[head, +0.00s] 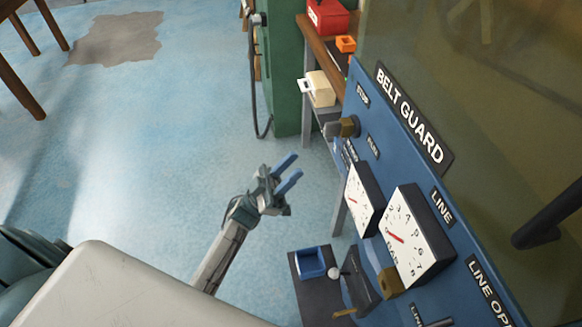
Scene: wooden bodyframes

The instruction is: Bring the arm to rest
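My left gripper (288,174) is in the middle of the head view, at the end of my grey arm, which rises from the lower edge. Its two blue fingers are spread apart with nothing between them. It is held above the pale blue floor, left of the blue control panel (376,110), and looks apart from it. My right gripper does not show.
The panel carries a "BELT GUARD" sign (411,118), two white dials (418,238) and knobs. A dark shelf with a blue tray (312,263) is below. A workbench (325,50) holds a red box (328,17). The floor (130,150) at left is open.

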